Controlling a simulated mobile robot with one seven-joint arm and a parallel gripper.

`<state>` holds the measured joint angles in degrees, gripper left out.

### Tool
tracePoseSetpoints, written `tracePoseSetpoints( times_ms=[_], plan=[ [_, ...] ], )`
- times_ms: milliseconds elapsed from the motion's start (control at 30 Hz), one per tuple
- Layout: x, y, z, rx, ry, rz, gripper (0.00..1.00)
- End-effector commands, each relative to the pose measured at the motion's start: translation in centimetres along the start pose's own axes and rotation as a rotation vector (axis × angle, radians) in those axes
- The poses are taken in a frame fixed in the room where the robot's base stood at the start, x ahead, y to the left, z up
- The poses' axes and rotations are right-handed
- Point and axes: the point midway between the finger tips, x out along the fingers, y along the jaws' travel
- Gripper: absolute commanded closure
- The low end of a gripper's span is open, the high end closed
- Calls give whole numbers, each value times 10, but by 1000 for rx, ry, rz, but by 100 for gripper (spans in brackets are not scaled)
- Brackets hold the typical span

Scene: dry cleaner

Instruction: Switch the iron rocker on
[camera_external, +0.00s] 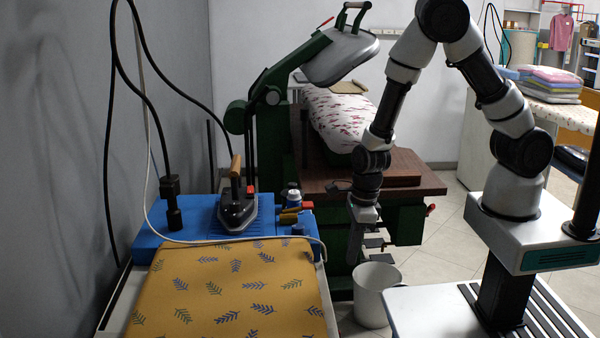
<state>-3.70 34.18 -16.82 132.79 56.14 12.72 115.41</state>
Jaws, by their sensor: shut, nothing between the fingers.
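An iron (237,211) with a wooden handle stands on the blue end (165,233) of the ironing table at left. My gripper (360,232) points down to the right of the ironing table, in front of the green press. It is shut and empty, and in the picture it is apart from the red part. Its fingertips are small and hard to make out against the dark background.
A yellow leaf-patterned ironing pad (230,290) fills the front of the table. A white cable runs across it. A white bucket (374,295) stands on the floor below my gripper. A green press (270,140) with a brown tabletop (420,180) stands behind. Dark cables hang at left.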

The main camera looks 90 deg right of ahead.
Motion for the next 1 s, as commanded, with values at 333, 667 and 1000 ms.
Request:
tracePoseSetpoints(
  times_ms=[333, 667, 1000],
  plan=[
    [26, 0, -1, 1, 1, 1, 100],
    [92, -1, -1, 2, 1, 1, 100],
    [107, 0, 32, -3, -2, -1, 100]
  ],
)
